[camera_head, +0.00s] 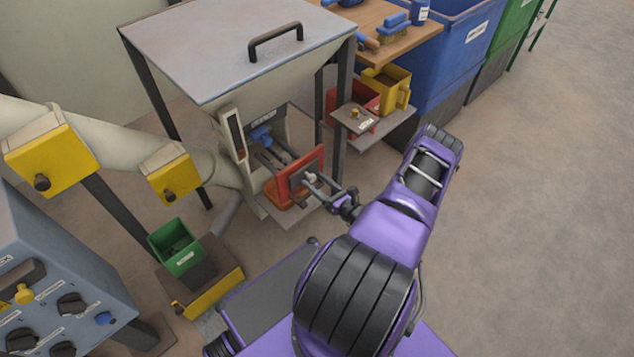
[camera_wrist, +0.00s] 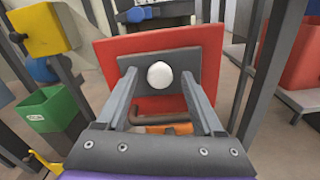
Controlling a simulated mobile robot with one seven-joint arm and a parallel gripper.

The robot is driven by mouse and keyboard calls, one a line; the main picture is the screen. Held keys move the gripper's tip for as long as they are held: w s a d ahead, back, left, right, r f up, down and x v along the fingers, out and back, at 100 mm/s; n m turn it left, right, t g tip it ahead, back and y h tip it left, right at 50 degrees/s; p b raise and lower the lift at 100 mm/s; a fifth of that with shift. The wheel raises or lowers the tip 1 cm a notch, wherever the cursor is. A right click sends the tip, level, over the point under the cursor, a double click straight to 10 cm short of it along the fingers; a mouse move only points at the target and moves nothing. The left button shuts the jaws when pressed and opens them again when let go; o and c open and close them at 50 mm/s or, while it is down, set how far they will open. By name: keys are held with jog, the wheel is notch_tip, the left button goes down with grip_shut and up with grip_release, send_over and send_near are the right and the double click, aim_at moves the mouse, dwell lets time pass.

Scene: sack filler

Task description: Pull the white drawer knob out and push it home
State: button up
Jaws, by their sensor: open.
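The white drawer knob (camera_wrist: 160,75) is a round knob on a grey plate (camera_wrist: 188,62) fixed to a red drawer front (camera_wrist: 113,51), seen in the wrist view. The red front also shows in the head view (camera_head: 301,172), below the hopper. It stands out in front of the hopper frame, with rails behind it. My gripper (camera_wrist: 160,86) is open, with one finger on each side of the knob, pointing at the plate. I cannot tell how far the fingertips are from the knob. In the head view my gripper (camera_head: 312,183) hides the knob.
The grey hopper (camera_head: 230,45) stands above the drawer on dark legs. An orange tray (camera_head: 284,193) lies under the red front. To the right are a small shelf (camera_head: 356,120) and a yellow bin (camera_head: 386,86). A green bin (camera_head: 176,248) stands at left. The right floor is clear.

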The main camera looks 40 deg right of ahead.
grip_shut()
dwell(1.3)
